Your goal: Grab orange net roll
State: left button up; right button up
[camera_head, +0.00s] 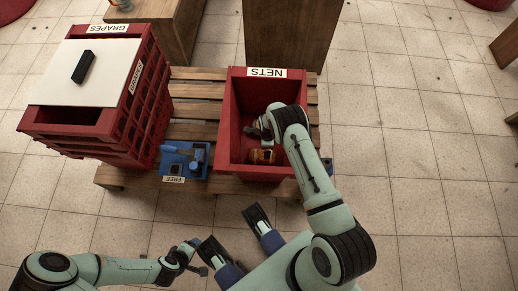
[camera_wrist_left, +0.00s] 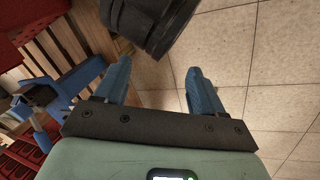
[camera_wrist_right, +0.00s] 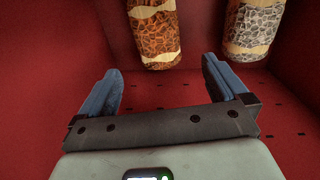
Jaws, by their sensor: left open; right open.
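The orange net roll (camera_head: 262,156) lies in the red NETS crate (camera_head: 228,115), near its front wall. In the right wrist view the orange net roll (camera_wrist_right: 155,35) has pale bands and lies beyond the fingertips, slightly left of centre. My right gripper (camera_wrist_right: 160,67) is open and empty inside the crate, with a gap to the roll. A grey-white net roll (camera_wrist_right: 248,27) lies to the right of the orange one; my right arm hides it in the head view. My left gripper (camera_wrist_left: 160,68) is open and empty, low and outside the crate.
The crate stands on a wooden pallet (camera_head: 196,88). A blue holder marked FREE (camera_head: 170,160) and a stacked red GRAPES crate (camera_head: 150,120) with a white lid (camera_head: 85,70) stand to the left. A wooden block (camera_head: 290,35) stands behind. Tiled floor (camera_head: 420,150) is clear at right.

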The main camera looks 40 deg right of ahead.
aim_at(256, 156)
notch_tip(256, 156, down, 8)
jog(key=shift+f+b, duration=0.1)
jog(key=shift+b, duration=1.15)
jog(key=f+b, duration=0.1)
jog(key=f, duration=0.1)
jog(key=a+f, duration=0.1)
jog(key=f, duration=0.1)
jog(key=shift+f+b, duration=0.25)
jog(key=shift+b, duration=0.1)
jog(key=shift+f, duration=0.25)
pick_arm(q)
notch_tip(256, 156, down, 6)
jog(key=a, duration=0.2)
jog(key=shift+a+f+n+y, duration=0.25)
jog(key=shift+a+n+y, duration=0.05)
jog(key=shift+a, duration=0.05)
jog(key=shift+s, duration=0.1)
pick_arm(e)
jog(key=c, duration=1)
jog(key=shift+w+r, duration=0.1)
jog(key=shift+c, duration=0.2)
